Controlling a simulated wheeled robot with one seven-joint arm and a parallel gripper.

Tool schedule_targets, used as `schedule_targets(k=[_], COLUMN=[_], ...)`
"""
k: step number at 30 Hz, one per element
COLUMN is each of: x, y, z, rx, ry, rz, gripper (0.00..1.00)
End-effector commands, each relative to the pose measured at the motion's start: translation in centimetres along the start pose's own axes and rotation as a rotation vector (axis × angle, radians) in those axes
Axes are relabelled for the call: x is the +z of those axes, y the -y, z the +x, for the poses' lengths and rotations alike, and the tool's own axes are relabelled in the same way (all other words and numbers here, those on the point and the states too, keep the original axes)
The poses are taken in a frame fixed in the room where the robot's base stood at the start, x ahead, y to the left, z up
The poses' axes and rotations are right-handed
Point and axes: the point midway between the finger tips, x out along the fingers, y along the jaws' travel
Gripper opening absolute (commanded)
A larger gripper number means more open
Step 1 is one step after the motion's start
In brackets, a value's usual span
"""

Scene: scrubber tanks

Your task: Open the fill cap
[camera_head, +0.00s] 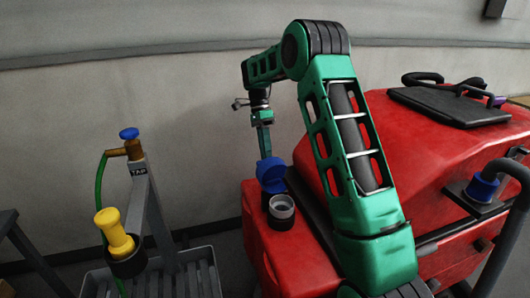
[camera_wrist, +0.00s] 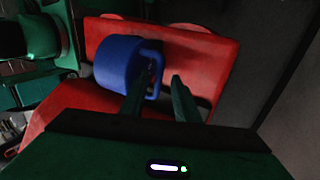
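The blue fill cap (camera_head: 270,174) stands raised at the back of the grey filler neck (camera_head: 281,208) on the red tank. The neck's mouth is uncovered. In the wrist view, the cap (camera_wrist: 118,62) has a blue loop handle on its right side. My gripper (camera_head: 265,150) points down just above the cap. In the wrist view, my gripper (camera_wrist: 160,80) has its fingers apart, with the left one overlapping the cap and handle and the right one clear of them. Whether the left finger touches the handle cannot be told. The neck is hidden in the wrist view.
A second blue cap (camera_head: 482,187) sits on the right side of the red machine (camera_head: 440,160). A tap stand (camera_head: 150,195) with a blue knob, green hose and yellow nozzle (camera_head: 113,230) is at the left. The wall (camera_head: 150,90) is close behind my arm.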

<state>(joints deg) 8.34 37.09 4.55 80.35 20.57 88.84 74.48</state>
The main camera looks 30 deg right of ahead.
Motion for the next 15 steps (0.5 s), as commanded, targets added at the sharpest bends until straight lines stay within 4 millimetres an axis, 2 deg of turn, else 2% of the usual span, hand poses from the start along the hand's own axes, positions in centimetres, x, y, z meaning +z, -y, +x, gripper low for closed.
schedule_targets(k=[5,15], x=[0.1,0.0], y=[0.1,0.3], z=[-1.4,-7.5], rx=[-0.001,-0.003], ry=[0.0,-0.001], rz=[-0.001,-0.001], gripper=[0.29,0.29])
